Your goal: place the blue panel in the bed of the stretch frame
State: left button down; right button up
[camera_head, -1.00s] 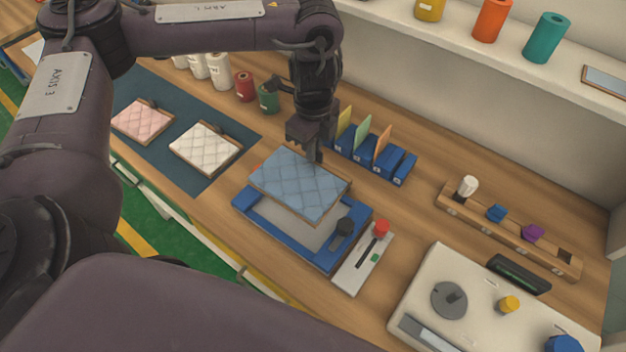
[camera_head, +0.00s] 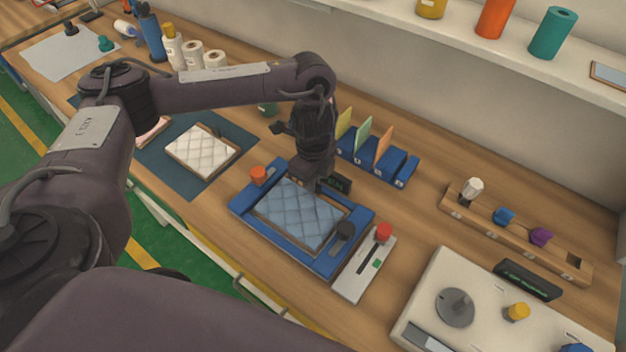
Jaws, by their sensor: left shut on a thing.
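The blue quilted panel (camera_head: 297,217) lies within the blue rim of the stretch frame (camera_head: 258,229), close to level with it. Whether it rests fully on the bed I cannot tell. My left gripper (camera_head: 307,187) is shut on the panel's far edge, pointing down from above. Its fingertips are partly hidden by its own body. The frame carries an orange knob (camera_head: 259,174) at its far left corner and a black knob (camera_head: 344,231) at its near right. My right gripper is not in view.
A white quilted panel (camera_head: 201,153) lies on a dark mat (camera_head: 161,184) to the left. A slider box with a red knob (camera_head: 383,233) stands right of the frame. A blue card rack (camera_head: 372,167) is behind it. A wooden peg rail (camera_head: 481,225) and a white console (camera_head: 424,288) are farther right.

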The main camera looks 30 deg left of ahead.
pick_arm(q)
jog(key=c, duration=1.6)
grip_release()
jog(key=shift+f, duration=0.1)
jog(key=shift+o, duration=0.2)
notch_tip(320, 180, up, 12)
jog(key=p, duration=0.2)
jog(key=shift+p, duration=0.3)
